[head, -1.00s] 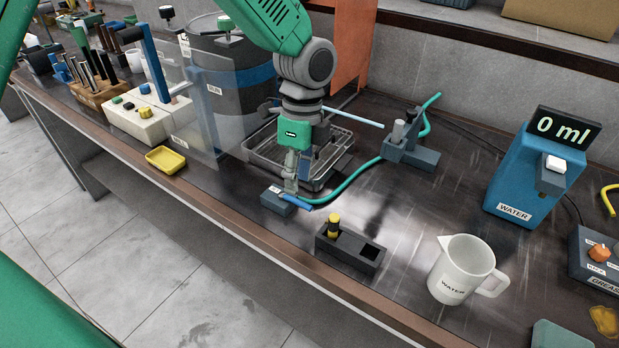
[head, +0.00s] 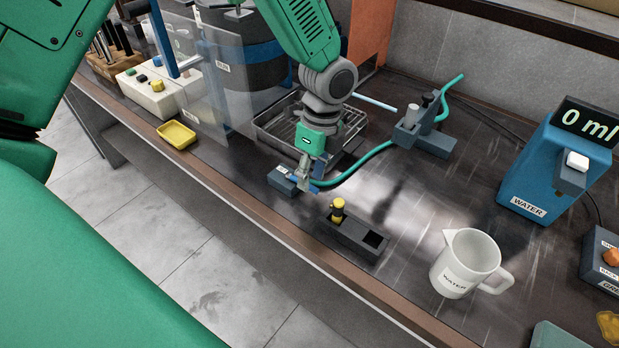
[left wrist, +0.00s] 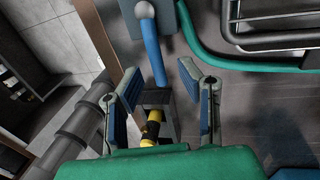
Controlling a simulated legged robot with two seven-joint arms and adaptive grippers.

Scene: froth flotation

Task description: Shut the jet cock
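The jet cock is a small blue-grey block (head: 283,180) near the bench's front edge, with a blue lever (left wrist: 152,48) on it. A teal hose (head: 360,168) runs beside it to a grey stand. My left gripper (head: 305,186) is low over the cock. In the left wrist view its two blue-padded fingers (left wrist: 165,95) are spread apart, with the lever's end between them in the picture. I cannot tell whether a finger touches the lever. In the head view the gripper hides part of the lever. My right gripper is not in view.
A wire-racked tray (head: 275,125) is behind the gripper. A white water jug (head: 465,262), blue water dispenser (head: 545,175) and yellow dish (head: 177,134) stand farther off.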

